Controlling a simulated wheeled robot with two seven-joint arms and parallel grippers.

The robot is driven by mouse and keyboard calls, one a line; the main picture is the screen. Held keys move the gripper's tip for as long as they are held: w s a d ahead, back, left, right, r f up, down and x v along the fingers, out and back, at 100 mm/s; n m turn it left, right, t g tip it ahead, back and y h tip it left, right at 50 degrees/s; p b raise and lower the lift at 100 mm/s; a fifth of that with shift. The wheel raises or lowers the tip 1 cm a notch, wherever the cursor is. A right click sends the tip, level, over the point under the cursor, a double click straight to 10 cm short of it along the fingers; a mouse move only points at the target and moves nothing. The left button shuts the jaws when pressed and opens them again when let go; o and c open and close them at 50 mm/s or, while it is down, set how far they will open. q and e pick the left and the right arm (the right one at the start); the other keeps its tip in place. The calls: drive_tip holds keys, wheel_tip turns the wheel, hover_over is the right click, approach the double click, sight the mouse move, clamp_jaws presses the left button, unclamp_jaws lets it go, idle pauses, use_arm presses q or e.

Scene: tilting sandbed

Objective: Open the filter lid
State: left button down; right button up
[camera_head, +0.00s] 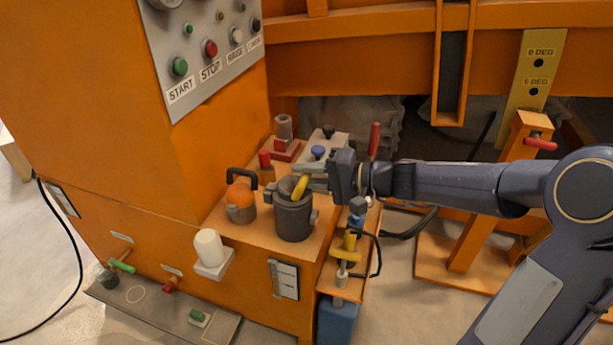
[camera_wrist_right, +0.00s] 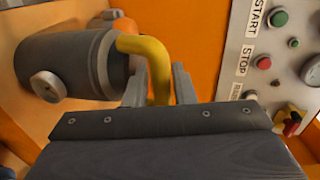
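The filter is a dark grey canister (camera_head: 294,220) with a curved yellow handle (camera_head: 300,187) at its top. It stands upright on the orange ledge, and its lid appears closed. In the right wrist view the canister (camera_wrist_right: 65,65) lies sideways at the left, with the lid rim (camera_wrist_right: 105,65) and the yellow handle (camera_wrist_right: 152,55) beside it. My right gripper (camera_head: 305,178) is at the handle. The handle runs between its two fingers (camera_wrist_right: 160,88), which look closed on it; the lower part is hidden behind the gripper body. My left gripper is not in view.
A white cup (camera_head: 209,247) sits on a small shelf in front. A red-based fitting (camera_head: 284,135) and a blue knob (camera_head: 318,152) are behind. A control panel (camera_head: 205,45) rises at left.

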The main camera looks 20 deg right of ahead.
sight(289, 183)
drive_tip(key=shift+c, duration=0.4)
clamp_jaws()
drive_tip(key=shift+a+r+p, duration=0.1)
drive_tip(key=shift+r+p, duration=0.2)
drive_tip(key=shift+p, duration=0.2)
drive_tip(key=a+r+g+h+p, duration=0.1)
drive_tip(key=p, duration=0.5)
drive_tip(key=w+a+r+g+h+p, duration=0.1)
drive_tip(key=r+h+p, duration=0.1)
drive_tip(key=p, duration=0.4)
drive_tip(key=w+a+r+g+h+p, duration=0.1)
drive_tip(key=p, duration=0.5)
drive_tip(key=shift+w+a+r+h, duration=0.1)
drive_tip(key=shift+a+r+h, duration=0.05)
drive_tip(key=shift+r+h, duration=0.25)
drive_tip(key=w+a+f+g+h+p, duration=0.2)
drive_tip(key=w+a+g+h+p, duration=0.2)
drive_tip(key=a+p, duration=0.5)
drive_tip(key=shift+w+f+h+p, duration=0.3)
drive_tip(key=shift+w+h+p, duration=0.7)
drive_tip(key=shift+p, duration=1.7)
drive_tip(key=shift+w+a, duration=0.15)
